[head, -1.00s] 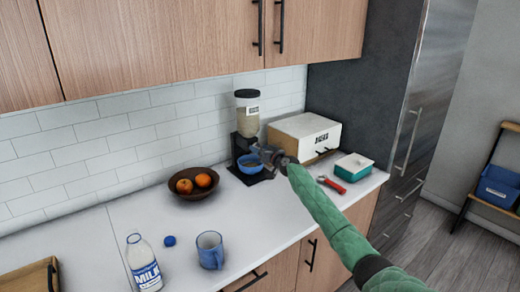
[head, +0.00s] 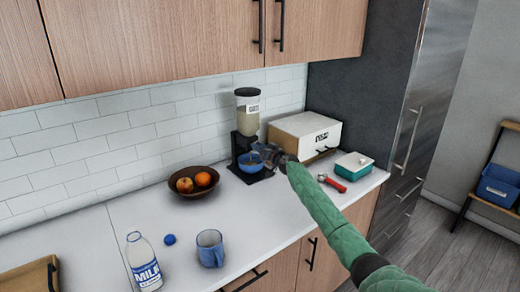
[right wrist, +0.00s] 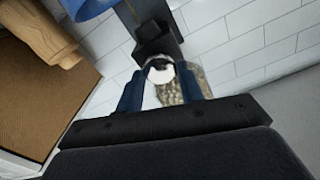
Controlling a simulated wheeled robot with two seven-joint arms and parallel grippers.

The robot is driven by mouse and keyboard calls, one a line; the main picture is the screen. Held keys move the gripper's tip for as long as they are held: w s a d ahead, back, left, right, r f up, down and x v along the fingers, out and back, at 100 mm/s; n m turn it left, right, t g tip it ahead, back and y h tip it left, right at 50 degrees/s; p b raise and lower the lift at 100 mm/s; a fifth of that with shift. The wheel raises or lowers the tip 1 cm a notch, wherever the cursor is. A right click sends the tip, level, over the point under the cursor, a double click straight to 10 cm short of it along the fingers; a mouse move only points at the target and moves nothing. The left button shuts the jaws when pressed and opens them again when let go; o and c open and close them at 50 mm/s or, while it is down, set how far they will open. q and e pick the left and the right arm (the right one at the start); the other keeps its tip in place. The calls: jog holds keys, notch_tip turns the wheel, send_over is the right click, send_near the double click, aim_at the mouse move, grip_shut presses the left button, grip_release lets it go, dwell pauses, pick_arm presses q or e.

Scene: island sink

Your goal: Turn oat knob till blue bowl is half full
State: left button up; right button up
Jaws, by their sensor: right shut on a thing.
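The oat dispenser (head: 247,112) stands on the counter against the tiled wall, with a clear, dark-lidded container over a black base. The blue bowl (head: 250,167) sits under its outlet, partly covered by my right gripper; its fill level is too small to tell. The bowl's edge also shows in the right wrist view (right wrist: 86,8). My right gripper (head: 271,154) is at the dispenser's front. In the right wrist view, its fingers (right wrist: 162,82) are shut around the pale round knob (right wrist: 160,70), with oats (right wrist: 186,88) visible beside it. My left gripper is out of view.
A bread box (head: 305,134) stands just right of the dispenser, with a teal-and-white container (head: 354,166) and a red-handled tool (head: 332,184) nearby. A fruit bowl (head: 182,193), blue mug (head: 210,248) and milk bottle (head: 143,262) stand to the left.

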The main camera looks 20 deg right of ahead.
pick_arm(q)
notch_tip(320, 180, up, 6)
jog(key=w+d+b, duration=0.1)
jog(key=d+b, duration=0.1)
pick_arm(e)
jog(key=shift+d+m, duration=0.1)
jog(key=shift+m, duration=5.4)
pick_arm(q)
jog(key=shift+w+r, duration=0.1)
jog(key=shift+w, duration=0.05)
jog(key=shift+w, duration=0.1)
pick_arm(e)
jog(key=o, duration=1)
jog(key=shift+s, duration=0.1)
